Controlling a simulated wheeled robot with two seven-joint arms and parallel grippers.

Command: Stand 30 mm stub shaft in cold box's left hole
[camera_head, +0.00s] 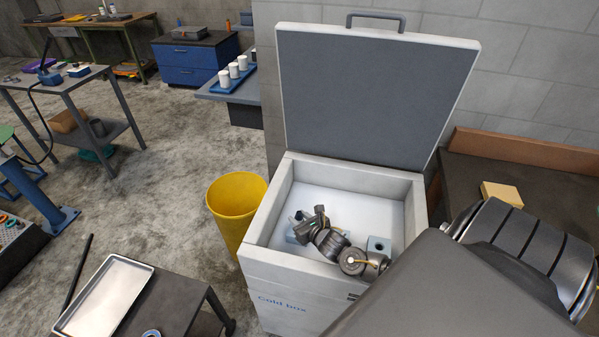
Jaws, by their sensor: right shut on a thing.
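The cold box (316,276) stands open at the centre, its lid (372,100) raised at the back. Inside on the white floor, a pale blue-grey block with a dark hole (378,244) shows at the right. Part of another pale block (292,237) shows at the left, mostly behind my gripper. My right gripper (302,219) is inside the box over the left block, shut on the stub shaft. The shaft is largely hidden by the fingers, and I cannot tell whether it is in the left hole. My left gripper is out of view.
The box's rim (275,195) surrounds my right wrist. A yellow bin (235,208) stands close to its left. A tray (104,297) lies on a low dark table at lower left. A bench with a yellow block (502,193) is at right.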

